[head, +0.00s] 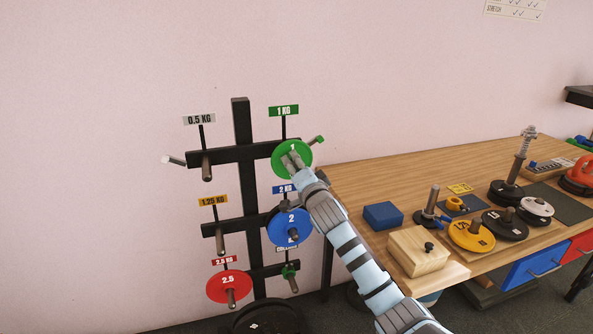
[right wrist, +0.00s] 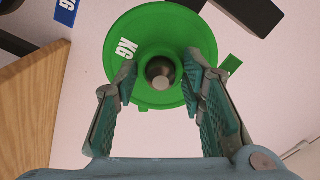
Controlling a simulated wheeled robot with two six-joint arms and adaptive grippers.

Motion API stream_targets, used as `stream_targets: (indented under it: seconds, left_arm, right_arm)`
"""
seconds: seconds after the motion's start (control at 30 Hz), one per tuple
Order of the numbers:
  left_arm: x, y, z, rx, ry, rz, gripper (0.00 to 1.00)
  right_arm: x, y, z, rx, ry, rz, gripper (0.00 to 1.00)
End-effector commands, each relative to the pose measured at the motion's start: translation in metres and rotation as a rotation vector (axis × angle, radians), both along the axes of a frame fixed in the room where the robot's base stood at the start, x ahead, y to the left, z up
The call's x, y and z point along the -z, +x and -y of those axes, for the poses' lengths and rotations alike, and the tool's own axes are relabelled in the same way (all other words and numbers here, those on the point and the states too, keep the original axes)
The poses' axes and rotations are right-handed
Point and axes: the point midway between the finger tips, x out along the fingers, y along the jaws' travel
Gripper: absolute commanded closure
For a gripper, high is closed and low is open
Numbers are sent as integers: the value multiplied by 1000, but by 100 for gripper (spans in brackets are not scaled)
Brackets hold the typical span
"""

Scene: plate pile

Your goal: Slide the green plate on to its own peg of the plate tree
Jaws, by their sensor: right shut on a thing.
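The green plate (head: 279,162) is at the upper right arm of the black plate tree (head: 241,122), below the green 1 KG sign (head: 283,111). My right gripper (head: 293,159) is at its front face. In the right wrist view, the fingers (right wrist: 160,85) are on either side of the raised hub of the green plate (right wrist: 130,60), shut on it. The round end of a metal peg (right wrist: 160,72) shows inside the plate's hole. How far the plate is along the peg cannot be told. My left gripper is not in view.
A blue plate (head: 283,226) hangs below the green one, and a red plate (head: 215,287) hangs lower left. The 0.5 KG peg (head: 206,172) is bare. The wooden table (head: 350,180) at right holds a blue block, a wooden box and several plates.

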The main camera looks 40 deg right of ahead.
Motion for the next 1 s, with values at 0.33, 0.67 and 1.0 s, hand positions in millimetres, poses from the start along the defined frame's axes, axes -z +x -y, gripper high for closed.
stream_targets:
  seconds: [0.33,0.67,1.0]
  left_arm:
    - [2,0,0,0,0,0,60]
    - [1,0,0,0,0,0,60]
    - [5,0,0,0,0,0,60]
  right_arm:
    - [-4,6,1,-2,-4,7,100]
    - [-4,6,1,-2,-4,7,100]
    - [-3,15,4,-2,-2,7,100]
